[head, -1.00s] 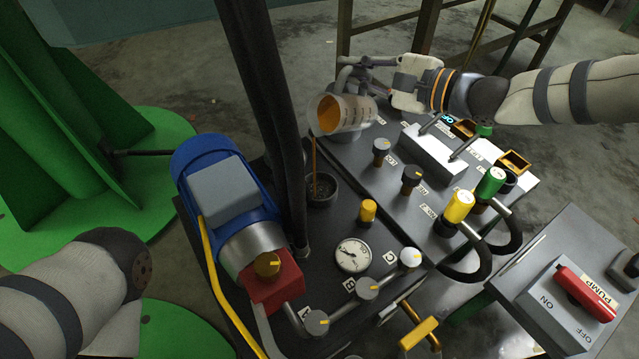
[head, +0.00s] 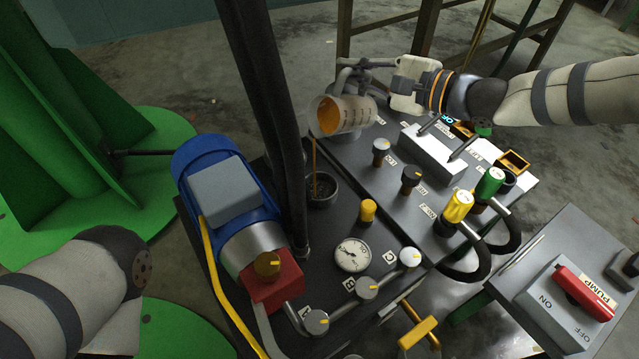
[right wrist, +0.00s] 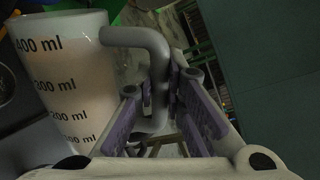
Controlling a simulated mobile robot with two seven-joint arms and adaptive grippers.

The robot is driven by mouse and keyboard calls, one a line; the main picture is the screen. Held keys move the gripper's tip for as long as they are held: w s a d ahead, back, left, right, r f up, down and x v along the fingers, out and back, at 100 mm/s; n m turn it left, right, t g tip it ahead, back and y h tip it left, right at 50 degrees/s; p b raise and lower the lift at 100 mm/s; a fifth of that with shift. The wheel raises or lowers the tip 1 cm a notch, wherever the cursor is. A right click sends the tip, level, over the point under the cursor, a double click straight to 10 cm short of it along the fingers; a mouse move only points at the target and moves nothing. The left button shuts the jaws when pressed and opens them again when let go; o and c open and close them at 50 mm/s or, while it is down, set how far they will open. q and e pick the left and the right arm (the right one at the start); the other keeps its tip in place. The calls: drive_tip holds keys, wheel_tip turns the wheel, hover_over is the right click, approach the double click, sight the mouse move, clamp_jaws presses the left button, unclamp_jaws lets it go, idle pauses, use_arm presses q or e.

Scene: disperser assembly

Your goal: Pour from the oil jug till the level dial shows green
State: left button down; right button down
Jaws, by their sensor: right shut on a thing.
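The oil jug (head: 348,115) is a pale cup with volume marks and orange-brown oil inside. It is tilted with its mouth to the left, and a thin brown stream falls from its lip into the round dark filler opening (head: 321,190). My right gripper (head: 364,72) is shut on the jug's grey handle; the right wrist view shows the handle (right wrist: 150,45) between the fingers, beside the jug's marked wall (right wrist: 65,80). A round white dial (head: 353,255) with a dark needle sits on the deck; no green is readable on it. My left arm is at the lower left, its gripper out of frame.
A blue motor (head: 222,185) and thick black hoses (head: 268,110) stand left of the filler. Yellow and green capped fittings (head: 458,206) and a white block (head: 432,150) are to the right. A red pump switch (head: 584,291) is at the lower right.

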drive_tip(key=shift+s+a+r+n+p, duration=0.55)
drive_tip(key=shift+n+p, duration=0.25)
drive_tip(key=shift+p, duration=0.45)
idle(5.1)
drive_tip(key=shift+s+a+h+p, duration=0.15)
drive_tip(key=shift+h+p, duration=0.15)
drive_tip(key=shift+p, duration=0.25)
idle(1.1)
